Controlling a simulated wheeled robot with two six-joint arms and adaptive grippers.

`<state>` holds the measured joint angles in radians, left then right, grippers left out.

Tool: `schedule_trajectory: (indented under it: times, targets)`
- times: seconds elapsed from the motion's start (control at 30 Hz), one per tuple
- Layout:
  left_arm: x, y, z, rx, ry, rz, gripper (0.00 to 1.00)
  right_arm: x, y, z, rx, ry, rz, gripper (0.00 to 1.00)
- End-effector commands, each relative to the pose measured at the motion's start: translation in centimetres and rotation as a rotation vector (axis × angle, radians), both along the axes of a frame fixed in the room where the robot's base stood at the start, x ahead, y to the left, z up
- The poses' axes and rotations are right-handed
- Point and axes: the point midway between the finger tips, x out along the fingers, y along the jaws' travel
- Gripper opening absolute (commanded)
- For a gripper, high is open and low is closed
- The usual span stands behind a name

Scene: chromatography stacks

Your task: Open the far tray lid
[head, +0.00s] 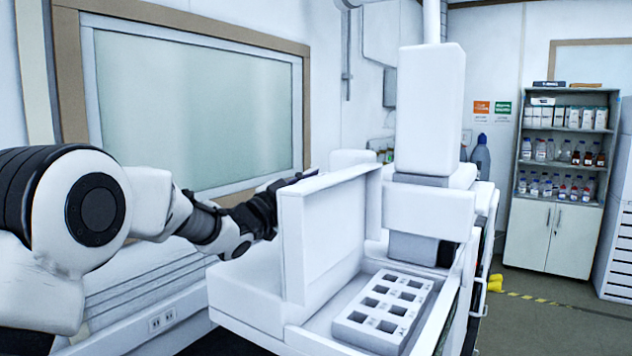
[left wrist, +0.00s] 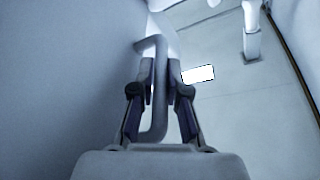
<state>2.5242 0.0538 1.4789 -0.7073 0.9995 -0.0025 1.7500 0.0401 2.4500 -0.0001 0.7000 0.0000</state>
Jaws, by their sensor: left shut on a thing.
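The white tray lid (head: 322,235) stands roughly upright on the white instrument in the middle of the head view. In front of it, the tray shows a pale rack with several square wells (head: 383,312). My left gripper (head: 297,179) reaches in from the left behind the lid's upper edge, and its fingertips are mostly hidden there. In the left wrist view my left gripper (left wrist: 161,82) is shut on a grey bent bar handle (left wrist: 158,122), with a finger on each side of the bar. My right gripper is in neither view.
The instrument's white column (head: 430,100) rises just right of the lid, close to it. A wall with a framed window (head: 195,110) stands behind my left arm. A shelf cabinet (head: 560,180) with bottles is far right, and the floor before it is mostly clear.

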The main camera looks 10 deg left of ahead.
Motion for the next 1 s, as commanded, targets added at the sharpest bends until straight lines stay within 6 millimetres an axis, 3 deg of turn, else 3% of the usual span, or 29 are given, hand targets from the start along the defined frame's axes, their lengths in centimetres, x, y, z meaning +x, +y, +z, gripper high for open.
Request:
schedule_trajectory:
  times: [0.27,0.3,0.33,0.67,0.77,1.0]
  targets:
    - [0.0,0.1,0.7,-0.005,-0.012,0.002,0.00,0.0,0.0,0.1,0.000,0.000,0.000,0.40]
    - [0.0,0.1,0.7,-0.005,-0.012,0.002,0.17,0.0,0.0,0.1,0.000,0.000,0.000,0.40]
    - [0.0,0.1,0.7,-0.005,-0.012,0.002,0.25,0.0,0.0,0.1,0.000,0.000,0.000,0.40]
    - [-0.1,0.2,0.3,-0.002,-0.005,0.001,0.25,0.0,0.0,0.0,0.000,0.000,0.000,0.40]
    - [-0.9,0.8,-0.1,-0.004,-0.003,0.001,0.25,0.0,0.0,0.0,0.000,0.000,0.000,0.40]
    - [-5.5,3.7,-1.8,-0.007,-0.002,0.002,0.25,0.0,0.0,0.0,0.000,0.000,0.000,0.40]
